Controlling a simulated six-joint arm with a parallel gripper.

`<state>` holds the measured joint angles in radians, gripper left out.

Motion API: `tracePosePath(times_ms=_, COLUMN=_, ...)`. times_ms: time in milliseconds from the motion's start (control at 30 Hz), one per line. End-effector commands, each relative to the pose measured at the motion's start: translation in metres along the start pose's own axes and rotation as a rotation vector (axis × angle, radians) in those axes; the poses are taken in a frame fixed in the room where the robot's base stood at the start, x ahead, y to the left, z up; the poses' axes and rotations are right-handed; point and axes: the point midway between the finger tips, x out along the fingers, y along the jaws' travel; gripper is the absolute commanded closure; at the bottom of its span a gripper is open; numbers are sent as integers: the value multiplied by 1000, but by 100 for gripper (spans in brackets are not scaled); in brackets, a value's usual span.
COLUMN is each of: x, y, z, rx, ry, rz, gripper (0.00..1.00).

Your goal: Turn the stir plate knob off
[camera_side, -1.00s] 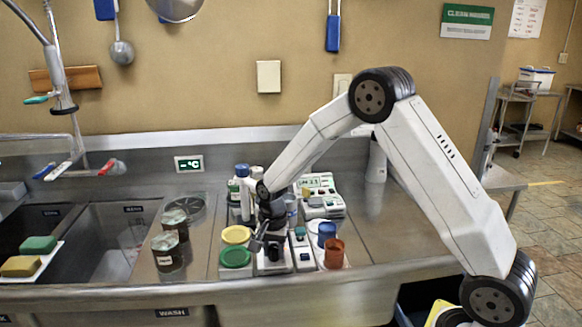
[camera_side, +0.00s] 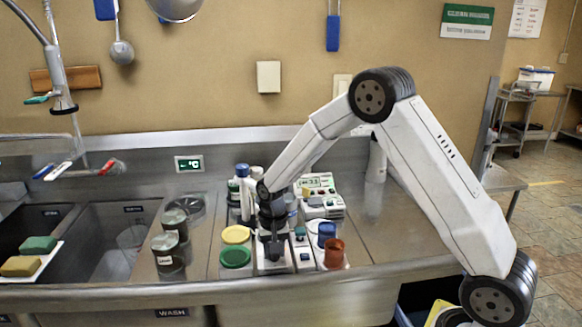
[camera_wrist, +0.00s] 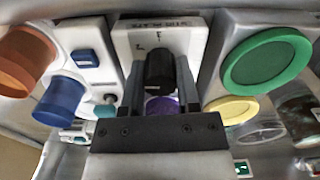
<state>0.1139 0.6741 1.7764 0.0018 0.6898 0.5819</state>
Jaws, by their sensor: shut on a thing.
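The stir plate is a white box with a printed label on its front in the wrist view (camera_wrist: 160,33); in the side view its front shows under my gripper (camera_side: 272,267). Its black knob (camera_wrist: 160,68) sticks out of the front face, with small marks on the face beside it. My gripper (camera_wrist: 160,82) has one finger on each side of the knob and is shut on it. In the side view my gripper (camera_side: 272,248) points down at the front of the stir plate and hides the knob. A purple round thing (camera_wrist: 162,105) shows partly behind the knob.
A green lid (camera_side: 236,257) and a yellow lid (camera_side: 236,234) lie just left. A white box with a blue button (camera_wrist: 85,58), a blue cup (camera_side: 327,232) and an orange-brown cup (camera_side: 334,252) stand close on the right. Jars (camera_side: 168,255) stand farther left by the sink.

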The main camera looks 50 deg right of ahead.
Motion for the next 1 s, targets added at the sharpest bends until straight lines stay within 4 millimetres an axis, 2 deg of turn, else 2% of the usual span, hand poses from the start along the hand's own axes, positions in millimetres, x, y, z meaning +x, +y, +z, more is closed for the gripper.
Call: tracePosePath(times_ms=1000, x=1, y=2, z=0, rx=-965, ry=-4, rz=0, gripper=100)
